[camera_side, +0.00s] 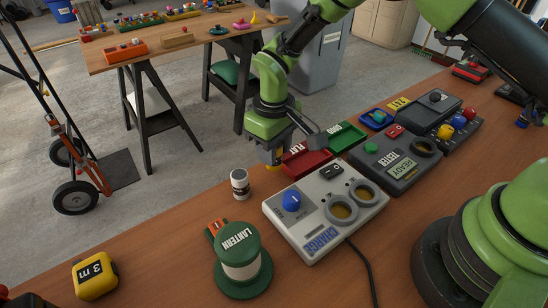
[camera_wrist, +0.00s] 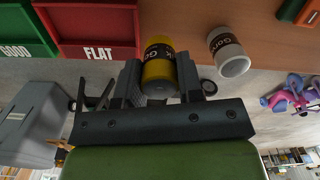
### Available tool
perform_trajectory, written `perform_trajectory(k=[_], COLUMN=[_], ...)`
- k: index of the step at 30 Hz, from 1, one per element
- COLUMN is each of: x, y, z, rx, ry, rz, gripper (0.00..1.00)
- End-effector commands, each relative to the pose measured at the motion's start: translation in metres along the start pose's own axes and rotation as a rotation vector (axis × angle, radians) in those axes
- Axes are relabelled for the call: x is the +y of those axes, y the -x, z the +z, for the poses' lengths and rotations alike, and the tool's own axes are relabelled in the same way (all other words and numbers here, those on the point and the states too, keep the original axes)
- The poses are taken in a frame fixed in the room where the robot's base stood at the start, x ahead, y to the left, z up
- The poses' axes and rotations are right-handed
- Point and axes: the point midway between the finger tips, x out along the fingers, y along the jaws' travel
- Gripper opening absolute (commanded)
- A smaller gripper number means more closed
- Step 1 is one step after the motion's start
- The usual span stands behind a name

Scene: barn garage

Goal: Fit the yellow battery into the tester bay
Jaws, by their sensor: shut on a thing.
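My gripper (camera_side: 276,150) is shut on the yellow battery (camera_wrist: 158,66), which has a dark label band and sits between the two fingers in the wrist view. In the side view only a small yellow part of the battery (camera_side: 274,157) shows under the gripper, at the table's far edge beside the red FLAT bin (camera_side: 300,164). The dark grey tester (camera_side: 400,174) lies to the right, with a lit READY screen (camera_side: 402,168) and a green button. Its round bay (camera_side: 424,146) looks empty. Whether the battery touches the table cannot be told.
A white battery (camera_side: 240,184) stands left of the grey charger (camera_side: 310,238), which has two round bays and a blue knob. A green GOOD bin (camera_side: 346,136) lies between the FLAT bin and the tester. A green lantern (camera_side: 240,262) and tape measure (camera_side: 95,276) are in front.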

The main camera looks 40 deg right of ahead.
Motion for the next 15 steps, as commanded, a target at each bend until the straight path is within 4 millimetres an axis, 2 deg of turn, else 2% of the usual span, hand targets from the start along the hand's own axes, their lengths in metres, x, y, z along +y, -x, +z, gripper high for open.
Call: perform_trajectory(k=[3,10,13,15], x=[0.0,0.006,0.026,0.05], y=[0.028,0.063,0.068,0.069], z=[-0.001,0.0,0.005,0.012], rx=[0.008,0.004,0.0,-0.002], ry=[0.0,-0.011,-0.053,-0.103], rz=[0.0,0.0,0.0,0.001], gripper=[0.07,0.07,0.07,0.07])
